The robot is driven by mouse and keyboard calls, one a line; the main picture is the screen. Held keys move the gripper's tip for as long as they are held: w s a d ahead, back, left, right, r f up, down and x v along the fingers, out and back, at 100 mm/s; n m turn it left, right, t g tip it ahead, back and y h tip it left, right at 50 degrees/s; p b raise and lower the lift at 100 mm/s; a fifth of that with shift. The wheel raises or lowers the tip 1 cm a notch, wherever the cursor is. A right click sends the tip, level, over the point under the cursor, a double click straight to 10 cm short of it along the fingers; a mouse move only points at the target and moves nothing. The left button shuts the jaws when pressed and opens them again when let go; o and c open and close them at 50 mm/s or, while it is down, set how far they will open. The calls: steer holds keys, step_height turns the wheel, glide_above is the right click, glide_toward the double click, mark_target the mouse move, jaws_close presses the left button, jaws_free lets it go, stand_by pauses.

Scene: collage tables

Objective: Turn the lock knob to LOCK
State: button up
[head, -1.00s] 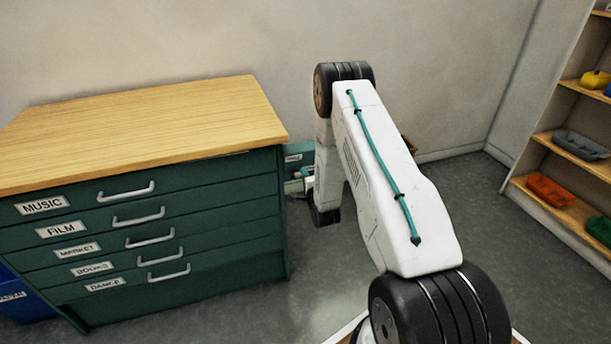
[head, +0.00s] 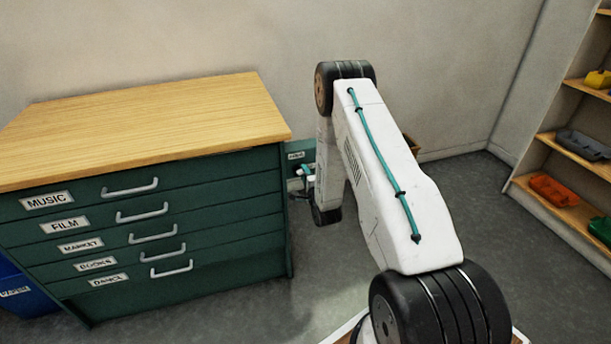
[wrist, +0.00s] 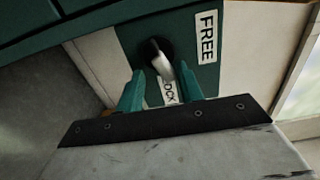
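The lever points down in the wrist view, toward the LOCK label (wrist: 169,92), which is partly hidden. The FREE label (wrist: 207,37) is at the plate's upper right. My gripper (wrist: 162,74) is open, with one teal finger on each side of the lever's lower end. I cannot tell whether either finger touches it. In the head view the plate (head: 297,156) shows in part, and my arm hides the knob.
A green drawer cabinet (head: 235,200) with a wooden top and labelled drawers stands at left. A blue bin (head: 25,296) is beside it. Shelves (head: 560,215) with coloured trays stand at right. Grey floor is open between them.

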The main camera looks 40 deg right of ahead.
steer(key=shift+d, duration=0.3)
steer(key=shift+s, duration=0.1)
steer(key=v, duration=0.7)
steer(key=shift+s, duration=0.35)
steer(key=shift+a+r, duration=0.15)
